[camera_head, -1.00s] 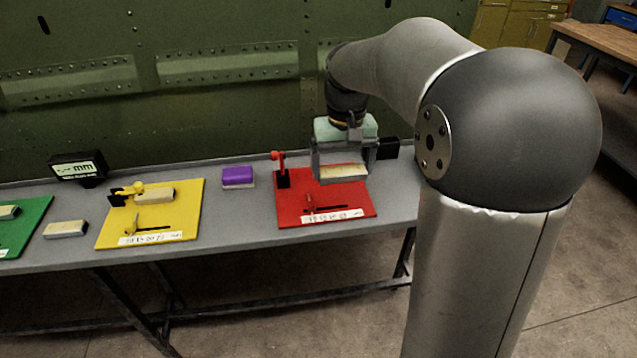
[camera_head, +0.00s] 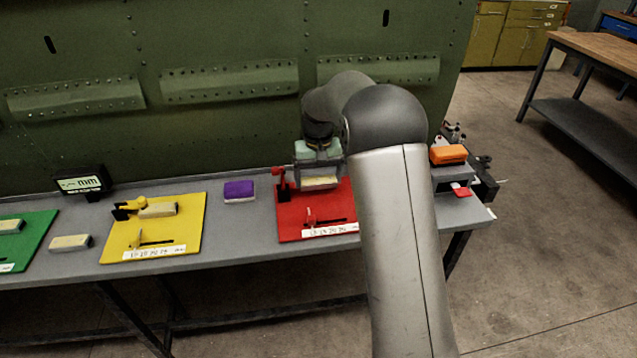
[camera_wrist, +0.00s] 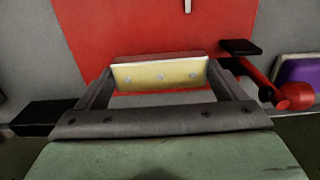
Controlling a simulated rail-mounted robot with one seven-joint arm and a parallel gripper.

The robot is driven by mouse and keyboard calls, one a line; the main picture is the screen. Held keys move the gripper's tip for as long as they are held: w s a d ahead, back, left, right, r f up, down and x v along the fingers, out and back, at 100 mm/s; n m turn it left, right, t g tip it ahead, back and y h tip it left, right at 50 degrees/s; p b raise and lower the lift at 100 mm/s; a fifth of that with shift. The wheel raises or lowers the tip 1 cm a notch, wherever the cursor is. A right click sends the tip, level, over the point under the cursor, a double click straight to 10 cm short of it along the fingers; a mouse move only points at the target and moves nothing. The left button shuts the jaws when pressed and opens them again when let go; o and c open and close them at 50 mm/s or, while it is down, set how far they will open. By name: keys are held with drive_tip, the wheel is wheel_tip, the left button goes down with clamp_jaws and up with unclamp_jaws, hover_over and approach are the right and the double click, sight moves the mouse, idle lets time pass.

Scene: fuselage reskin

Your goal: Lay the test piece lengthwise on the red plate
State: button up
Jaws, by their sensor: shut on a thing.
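The test piece (camera_head: 319,183) is a pale yellow block with a row of small dots on its face. My gripper (camera_head: 319,176) is shut on it, over the back part of the red plate (camera_head: 290,220). In the wrist view the test piece (camera_wrist: 161,75) lies crosswise between the two fingers of my gripper (camera_wrist: 158,88), with the red plate (camera_wrist: 140,25) behind it. I cannot tell whether the block touches the plate. A red clamp (camera_head: 281,184) stands at the plate's back left; it also shows in the wrist view (camera_wrist: 290,96). My arm hides the plate's right side.
A purple-topped block (camera_head: 239,190) lies left of the red plate. Farther left are a yellow plate (camera_head: 190,225) with a block and clamp, a loose pale block (camera_head: 69,243) and a green plate (camera_head: 35,235). An orange block (camera_head: 448,154) is at the right. The green fuselage (camera_head: 230,120) rises behind.

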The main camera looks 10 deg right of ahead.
sight(318, 180)
drive_tip(key=shift+f, duration=1.4)
drive_tip(key=shift+f, duration=0.15)
drive_tip(key=o, duration=0.7)
wheel_tip(318, 180, up, 12)
drive_tip(key=s+r, duration=0.2)
drive_tip(key=s, duration=1.7)
drive_tip(key=shift+n, duration=0.4)
drive_tip(key=s+f, duration=0.2)
drive_tip(key=s, duration=0.4)
drive_tip(key=s+f, duration=0.2)
drive_tip(key=s, duration=0.4)
drive_tip(key=s+a+f, duration=0.1)
drive_tip(key=s+f, duration=0.1)
drive_tip(key=s, duration=0.4)
drive_tip(key=shift+s+f, duration=0.15)
